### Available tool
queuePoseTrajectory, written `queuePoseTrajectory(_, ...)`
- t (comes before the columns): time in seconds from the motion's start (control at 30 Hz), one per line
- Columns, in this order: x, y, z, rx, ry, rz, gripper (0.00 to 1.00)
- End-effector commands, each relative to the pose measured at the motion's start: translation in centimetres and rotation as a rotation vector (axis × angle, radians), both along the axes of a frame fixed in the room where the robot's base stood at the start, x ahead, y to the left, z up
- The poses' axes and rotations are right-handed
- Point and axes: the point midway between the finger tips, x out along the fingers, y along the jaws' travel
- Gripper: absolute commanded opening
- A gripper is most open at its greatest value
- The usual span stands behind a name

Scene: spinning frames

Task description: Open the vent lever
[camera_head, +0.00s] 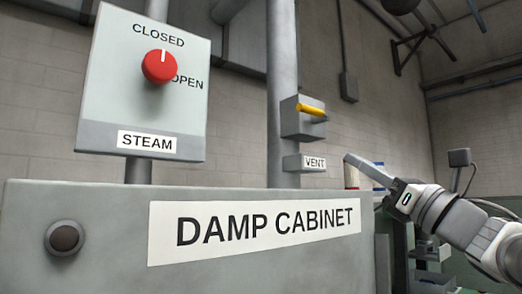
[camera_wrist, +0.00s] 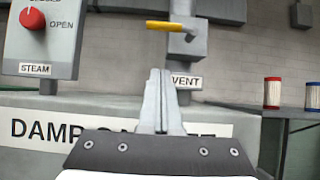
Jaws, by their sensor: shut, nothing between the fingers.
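The vent lever (camera_head: 312,109) is a short yellow handle on a grey box on a vertical pipe, above a small VENT label (camera_head: 315,163). It lies close to horizontal, and it also shows in the wrist view (camera_wrist: 165,25) at the top middle. My gripper (camera_head: 348,157) is shut and empty, to the right of and below the lever, apart from it. In the wrist view its closed fingers (camera_wrist: 160,74) point up toward the box, below the lever, and hide part of the cabinet lettering.
A red STEAM knob (camera_head: 159,66) on a pale panel stands at left, its white mark toward CLOSED. The DAMP CABINET (camera_head: 110,225) fills the lower front, with a dark round button (camera_head: 65,238). Two striped spools (camera_wrist: 272,92) (camera_wrist: 313,96) stand at right.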

Motion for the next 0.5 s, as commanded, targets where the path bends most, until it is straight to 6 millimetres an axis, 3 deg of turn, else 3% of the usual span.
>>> queuePoseTrajectory(0.17, 1.4, 1.0, 1.4, 0.001, 0.001, 0.003, 0.00)
queuePoseTrajectory(0.5, 6.3, 4.6, 5.6, 0.001, 0.002, 0.003, 0.00)
